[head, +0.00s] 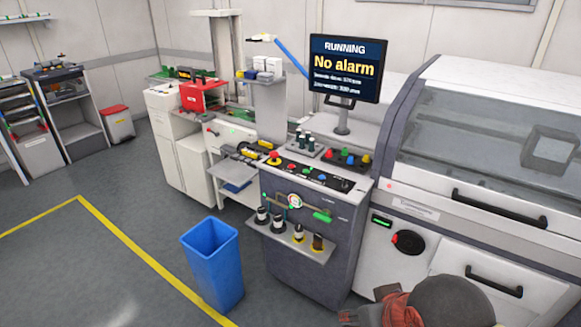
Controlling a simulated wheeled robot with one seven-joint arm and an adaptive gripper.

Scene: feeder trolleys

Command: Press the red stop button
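A red mushroom-shaped stop button (274,156) on a yellow base stands at the left end of the dark sloped panel of the grey console (312,172), in the middle of the head view. Nothing covers it. Part of my arm shows at the bottom edge, right of centre, with a reddish end piece that may be my gripper (372,314). It is low in front of the console, well apart from the button. Its fingers are cut off or too unclear to tell whether they are open.
Smaller coloured buttons share the panel. A monitor (346,68) reads "RUNNING, No alarm". A shelf (290,243) with several black-and-white pieces juts from the console front. A blue bin (212,262) stands left of it. A white machine (470,215) fills the right.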

